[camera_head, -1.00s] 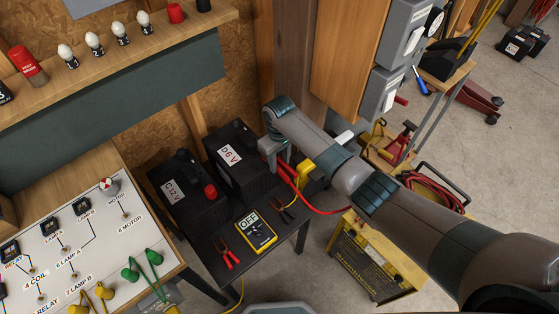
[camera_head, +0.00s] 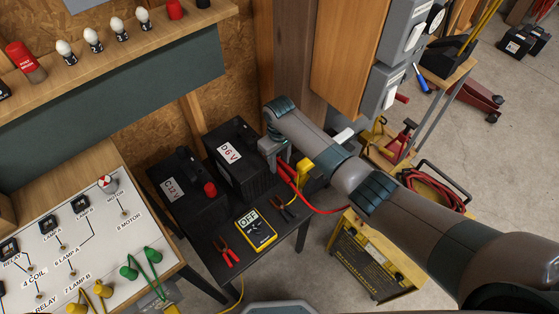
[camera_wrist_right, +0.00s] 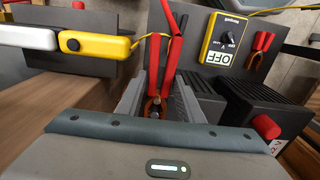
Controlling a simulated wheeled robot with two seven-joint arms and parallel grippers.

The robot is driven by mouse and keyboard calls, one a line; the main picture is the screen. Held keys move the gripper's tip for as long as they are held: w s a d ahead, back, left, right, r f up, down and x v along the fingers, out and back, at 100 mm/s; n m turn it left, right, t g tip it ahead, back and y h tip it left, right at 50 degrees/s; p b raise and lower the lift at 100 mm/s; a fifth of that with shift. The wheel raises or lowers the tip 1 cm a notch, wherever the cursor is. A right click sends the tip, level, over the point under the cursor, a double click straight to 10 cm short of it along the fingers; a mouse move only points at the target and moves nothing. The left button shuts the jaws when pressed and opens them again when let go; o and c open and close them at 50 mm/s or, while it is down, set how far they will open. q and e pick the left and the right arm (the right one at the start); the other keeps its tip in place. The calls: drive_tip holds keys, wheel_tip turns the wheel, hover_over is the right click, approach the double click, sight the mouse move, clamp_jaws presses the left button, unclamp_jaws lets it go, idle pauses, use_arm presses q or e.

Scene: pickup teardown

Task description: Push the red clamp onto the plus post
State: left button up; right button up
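The red clamp (camera_wrist_right: 170,52) has long red handles and copper-coloured jaws. In the right wrist view the jaws lie between the fingers of my right gripper (camera_wrist_right: 156,102), which appear closed on them. In the head view my right gripper (camera_head: 276,156) is at the right end of the black battery labelled D 6V (camera_head: 238,178). The clamp's red handles (camera_head: 287,172) stick out below the gripper towards the right. The plus post is hidden by the gripper and jaws, so I cannot tell whether the clamp touches it. My left gripper is not in view.
A second black battery labelled C 12V (camera_head: 188,198), with a red cap, stands to the left. A yellow multimeter (camera_head: 257,229) and red pliers-like clips (camera_head: 228,252) lie in front. A wooden post (camera_head: 304,60) rises behind.

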drive_tip(key=o, duration=0.4)
drive_tip(key=shift+r+b, duration=0.7)
drive_tip(key=shift+r, duration=8)
